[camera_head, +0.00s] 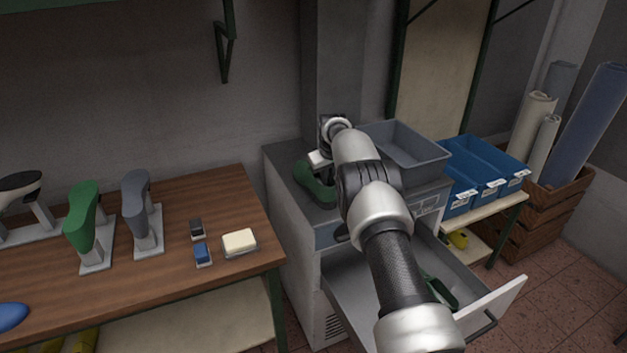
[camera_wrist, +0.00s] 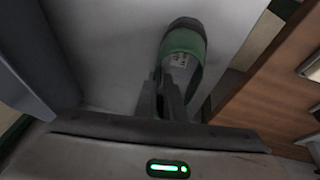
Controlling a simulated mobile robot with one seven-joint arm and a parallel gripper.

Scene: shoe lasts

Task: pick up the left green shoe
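A green shoe (camera_head: 313,182) lies on the grey cabinet top, partly hidden behind my arm. In the wrist view, a green shoe with a dark end (camera_wrist: 185,42) is right at my fingertips. My gripper (camera_wrist: 168,78) has its fingers close together against or over the shoe's near part; I cannot tell if they grip it. In the head view, my gripper (camera_head: 318,160) is mostly hidden by my wrist, just above the shoe. Another green shoe form (camera_head: 83,215) stands on a stand on the wooden table at left. Another green item (camera_head: 440,292) lies in the open drawer.
A grey bin (camera_head: 408,148) stands on the cabinet (camera_head: 285,165) to the right of the shoe. The drawer (camera_head: 350,290) below is pulled out. Blue bins (camera_head: 485,165) stand further right. The wooden table (camera_head: 180,280) holds a grey form (camera_head: 136,205) and brushes.

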